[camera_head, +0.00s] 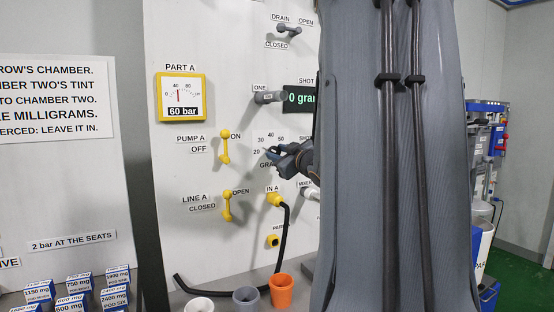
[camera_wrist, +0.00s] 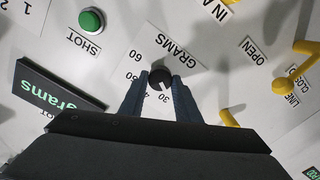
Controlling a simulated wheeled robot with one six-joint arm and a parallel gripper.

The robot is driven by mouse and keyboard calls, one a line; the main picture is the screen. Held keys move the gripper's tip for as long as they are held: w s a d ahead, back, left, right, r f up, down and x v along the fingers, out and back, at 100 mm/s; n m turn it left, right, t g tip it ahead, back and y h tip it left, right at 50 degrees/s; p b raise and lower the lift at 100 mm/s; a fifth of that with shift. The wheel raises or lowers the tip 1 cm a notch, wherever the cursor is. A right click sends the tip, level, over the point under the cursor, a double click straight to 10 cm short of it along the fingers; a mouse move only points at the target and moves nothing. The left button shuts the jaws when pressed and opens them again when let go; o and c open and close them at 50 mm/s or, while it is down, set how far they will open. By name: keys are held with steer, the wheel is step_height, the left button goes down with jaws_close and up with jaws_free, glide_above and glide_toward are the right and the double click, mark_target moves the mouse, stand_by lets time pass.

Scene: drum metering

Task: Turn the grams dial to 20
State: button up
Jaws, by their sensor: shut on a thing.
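The grams dial (camera_wrist: 160,78) is a small black round knob with a white mark on a white panel. In the wrist view, upside down, its mark points towards the printed 30. My gripper (camera_wrist: 160,84) is shut on the knob, one blue-grey finger on each side. The 20 is hidden there, apparently behind a finger. In the head view my gripper (camera_head: 275,156) is at the dial, covering the knob; the numbers 20 to 50 show around it. The green display (camera_head: 301,98) is partly hidden by my arm and reads "0 gram" as far as visible.
A green SHOT button (camera_wrist: 91,20) is near the dial. Yellow PUMP A (camera_head: 225,146) and LINE A (camera_head: 228,205) levers stand out left of it. A black hose (camera_head: 284,240) hangs below. Cups, including an orange one (camera_head: 281,290), stand at the bottom. My arm hides the panel's right side.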

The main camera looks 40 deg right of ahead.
steer(key=n+b, duration=0.4)
steer(key=n, duration=0.1)
steer(key=shift+f, duration=0.1)
steer(key=shift+n+b, duration=0.3)
steer(key=shift+n, duration=0.1)
steer(key=o, duration=1)
steer(key=shift+o, duration=0.2)
steer(key=v, duration=0.7)
steer(key=shift+s, duration=0.4)
steer(key=shift+a, duration=0.1)
